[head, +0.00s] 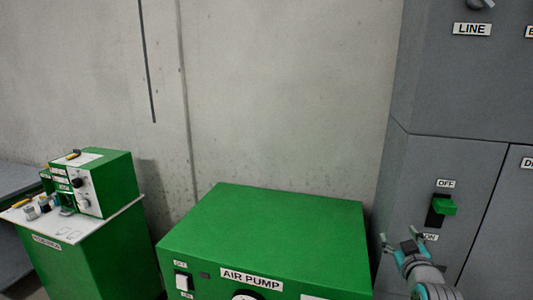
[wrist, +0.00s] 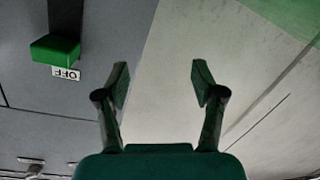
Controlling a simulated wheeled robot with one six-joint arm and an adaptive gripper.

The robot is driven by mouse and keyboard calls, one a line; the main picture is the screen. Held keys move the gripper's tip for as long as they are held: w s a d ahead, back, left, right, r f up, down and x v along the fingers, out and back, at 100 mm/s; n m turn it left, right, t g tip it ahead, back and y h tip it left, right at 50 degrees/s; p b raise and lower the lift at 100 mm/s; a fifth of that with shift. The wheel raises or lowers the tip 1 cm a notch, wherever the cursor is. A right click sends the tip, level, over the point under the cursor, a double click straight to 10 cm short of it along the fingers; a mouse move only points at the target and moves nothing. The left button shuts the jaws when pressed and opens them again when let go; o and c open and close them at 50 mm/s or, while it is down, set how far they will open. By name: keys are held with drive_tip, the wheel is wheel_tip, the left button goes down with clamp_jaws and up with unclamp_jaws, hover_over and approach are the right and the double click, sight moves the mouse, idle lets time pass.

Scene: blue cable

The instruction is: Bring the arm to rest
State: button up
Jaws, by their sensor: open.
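My gripper (head: 403,243) shows at the lower right of the head view, in front of the grey cabinet (head: 480,170) and below its green switch handle (head: 445,206). In the wrist view my gripper (wrist: 160,82) is open, its two fingers apart with nothing between them. The green handle (wrist: 54,48) with its OFF label (wrist: 66,73) shows at the upper left there, apart from the fingers. No blue cable shows in either view.
A green air pump box (head: 270,230) stands at bottom centre. A smaller green unit (head: 105,183) sits on a green stand (head: 90,255) at the left. The concrete wall (head: 285,90) is behind. A dark thin strip (head: 147,65) runs down the wall.

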drive_tip(key=s+a+f+m+y, duration=0.1)
drive_tip(key=s+a+f, duration=0.4)
drive_tip(key=s+f, duration=0.65)
drive_tip(key=s+a+f, duration=0.6)
drive_tip(key=s+f, duration=0.5)
drive_tip(key=s, duration=0.2)
drive_tip(key=s+a+r+y, duration=0.1)
drive_tip(key=s+a, duration=0.1)
drive_tip(key=s, duration=1.3)
drive_tip(key=s+a+r+m+g+y, duration=0.1)
drive_tip(key=s+a+r, duration=0.1)
drive_tip(key=s, duration=1.4)
drive_tip(key=shift+a+r+g, duration=0.3)
drive_tip(key=shift+a, duration=0.5)
drive_tip(key=shift+s, duration=0.1)
